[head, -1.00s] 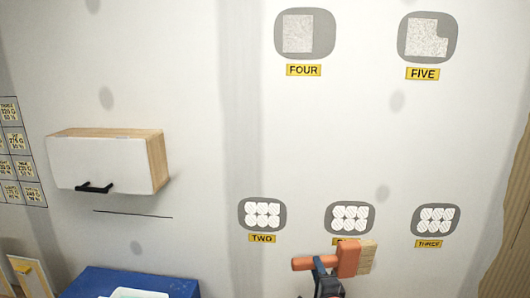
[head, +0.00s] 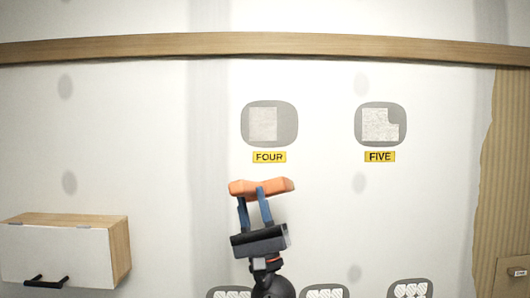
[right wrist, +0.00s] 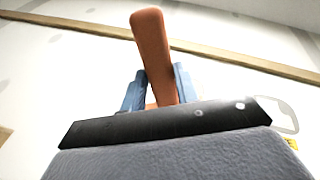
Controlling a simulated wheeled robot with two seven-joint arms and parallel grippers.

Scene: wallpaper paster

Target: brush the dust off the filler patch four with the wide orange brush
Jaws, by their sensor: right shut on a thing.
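Filler patch four (head: 263,124) is a grey rounded patch with a pale speckled, dusty rectangle on the wall, above a yellow FOUR label (head: 269,157). My right gripper (head: 254,192) is shut on the wide orange brush (head: 280,186) just below that label in the head view. The brush's handle lies roughly level there; its bristles cannot be made out. In the right wrist view the orange handle (right wrist: 152,50) stands up between the blue fingers (right wrist: 155,92). Whether the brush touches the wall cannot be told. My left gripper is not in view.
Patch five (head: 380,124) with its label is to the right of four. Several lower patches (head: 411,289) line the bottom edge. A wooden rail (head: 270,46) crosses the wall above. A white-fronted cabinet (head: 60,252) juts out at lower left. Wall around patch four is clear.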

